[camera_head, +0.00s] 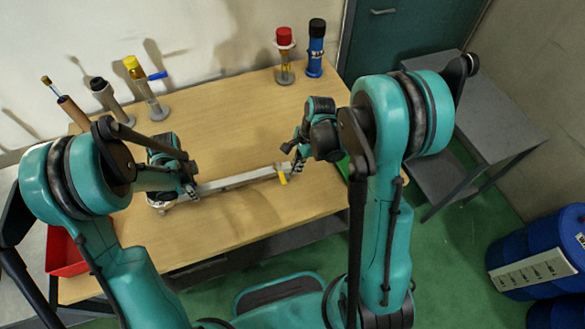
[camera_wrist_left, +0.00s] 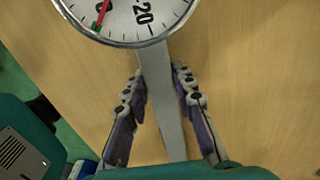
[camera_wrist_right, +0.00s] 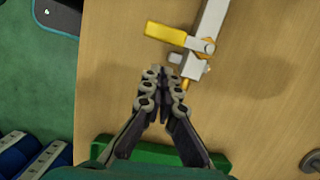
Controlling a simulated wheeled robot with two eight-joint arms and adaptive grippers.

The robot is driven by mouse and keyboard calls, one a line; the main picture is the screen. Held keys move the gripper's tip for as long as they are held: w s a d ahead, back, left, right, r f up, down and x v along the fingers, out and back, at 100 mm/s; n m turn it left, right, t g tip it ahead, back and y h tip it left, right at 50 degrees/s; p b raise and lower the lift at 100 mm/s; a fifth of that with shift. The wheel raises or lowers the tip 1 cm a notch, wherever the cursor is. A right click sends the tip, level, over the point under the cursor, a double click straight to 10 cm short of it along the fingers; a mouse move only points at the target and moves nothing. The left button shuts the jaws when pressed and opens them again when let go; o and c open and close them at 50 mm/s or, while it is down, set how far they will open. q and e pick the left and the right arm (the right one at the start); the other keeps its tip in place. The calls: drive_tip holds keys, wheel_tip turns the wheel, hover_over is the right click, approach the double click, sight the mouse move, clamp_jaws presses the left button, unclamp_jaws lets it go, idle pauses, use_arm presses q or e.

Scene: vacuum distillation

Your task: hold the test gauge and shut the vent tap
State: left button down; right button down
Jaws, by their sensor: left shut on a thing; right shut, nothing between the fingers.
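The test gauge is a silver bar (camera_head: 235,181) lying across the table, with a round white dial (camera_wrist_left: 130,15) at its left end. The dial has a red needle and shows "20"; its top is cut off in the left wrist view. My left gripper (camera_wrist_left: 160,75) is shut on the bar (camera_wrist_left: 163,105) just below the dial. The vent tap's yellow handle (camera_wrist_right: 166,33) is at the bar's right end and sticks out crosswise from it; it also shows in the head view (camera_head: 283,179). My right gripper (camera_wrist_right: 160,78) is shut and empty, beside the tap end and below the handle.
Capped cylinders stand at the back left, including a yellow-capped one (camera_head: 146,88). Red-capped (camera_head: 285,60) and blue (camera_head: 316,50) ones stand at the back right. A red tray (camera_head: 66,252) is at the left edge. A green tray (camera_wrist_right: 215,160) lies near my right gripper.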

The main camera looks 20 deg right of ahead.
use_arm(q)
drive_tip(key=c, duration=1.2)
unclamp_jaws()
use_arm(e)
drive_tip(key=d+v, duration=0.2)
drive_tip(key=v, duration=0.8)
drive_tip(key=shift+d, duration=0.35)
use_arm(q)
drive_tip(key=shift+r, duration=0.1)
wheel_tip(320, 180, up, 12)
drive_tip(key=shift+f, duration=0.1)
